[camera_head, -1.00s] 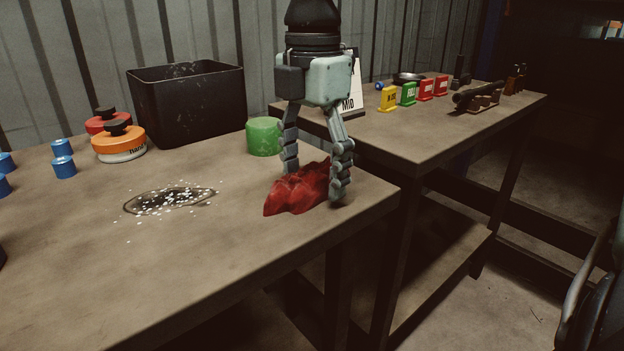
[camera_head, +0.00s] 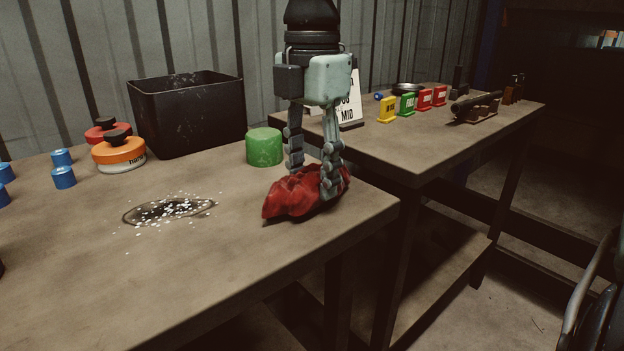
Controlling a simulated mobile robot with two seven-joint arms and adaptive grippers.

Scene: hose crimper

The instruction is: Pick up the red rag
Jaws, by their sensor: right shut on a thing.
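The red rag (camera_head: 292,196) lies crumpled near the right end of the near workbench (camera_head: 200,255). My right gripper (camera_head: 316,182) points straight down over it and is shut on the rag, with one finger in front of the cloth and the other behind it. The rag bunches up around the fingertips and still appears to rest on the bench top. The far fingertip is hidden by the cloth. My left gripper does not show.
A green cylinder (camera_head: 265,147) stands just behind the rag, near a black bin (camera_head: 188,112). A dark patch with pale flecks (camera_head: 168,211) lies to the left. Orange (camera_head: 119,152) and red round items and several blue cylinders stand farther left. A second bench (camera_head: 440,140) adjoins on the right.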

